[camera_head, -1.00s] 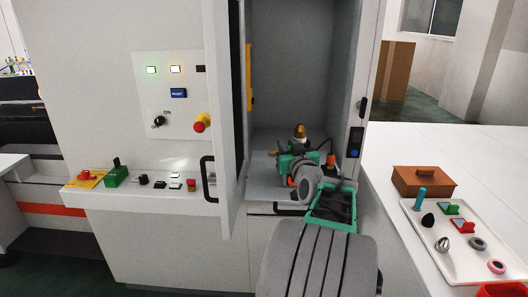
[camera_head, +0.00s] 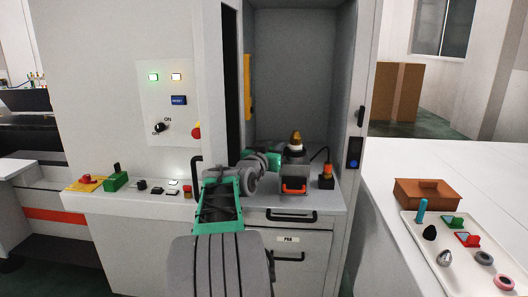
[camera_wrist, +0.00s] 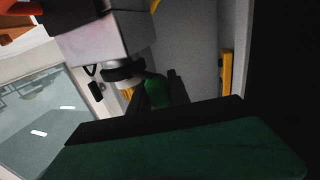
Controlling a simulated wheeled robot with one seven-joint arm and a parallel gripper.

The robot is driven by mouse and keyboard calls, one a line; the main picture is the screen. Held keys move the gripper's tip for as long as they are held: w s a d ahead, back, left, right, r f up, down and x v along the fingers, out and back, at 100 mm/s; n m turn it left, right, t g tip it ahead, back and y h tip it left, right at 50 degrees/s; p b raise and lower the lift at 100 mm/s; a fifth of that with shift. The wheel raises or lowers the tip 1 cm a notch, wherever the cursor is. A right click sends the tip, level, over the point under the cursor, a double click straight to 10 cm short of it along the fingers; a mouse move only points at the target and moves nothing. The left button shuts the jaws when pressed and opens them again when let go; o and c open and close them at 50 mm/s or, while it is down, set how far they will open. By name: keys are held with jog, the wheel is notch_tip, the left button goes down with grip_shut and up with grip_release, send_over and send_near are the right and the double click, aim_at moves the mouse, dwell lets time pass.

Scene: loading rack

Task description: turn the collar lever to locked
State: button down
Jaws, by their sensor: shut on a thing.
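The collar lever (camera_wrist: 156,91) shows in the wrist view as a green grip between my gripper's dark fingers (camera_wrist: 160,95). My gripper is shut on it. Beside the lever is a black ring-shaped collar (camera_wrist: 124,71) under a grey metal block (camera_wrist: 105,40). In the head view my gripper (camera_head: 276,162) is inside the cabinet, at the left side of a fixture (camera_head: 294,171) with an orange front handle and a brass-coloured top (camera_head: 296,138). The lever itself is hidden there, and I cannot read its locked mark.
The cabinet's open door (camera_head: 214,110) stands left of my arm. A small black box with an orange top (camera_head: 326,176) and a cable stands right of the fixture. Below is a drawer handle (camera_head: 291,216). A white tray (camera_head: 438,250) of small parts lies on the right-hand table.

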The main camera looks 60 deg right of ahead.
jog(key=shift+s+d, duration=0.1)
jog(key=shift+s, duration=0.05)
jog(key=c, duration=1.5)
grip_release()
jog(key=shift+s, duration=0.1)
jog(key=a+b, duration=0.1)
jog(key=a, duration=0.6)
jog(key=shift+s+a, duration=0.35)
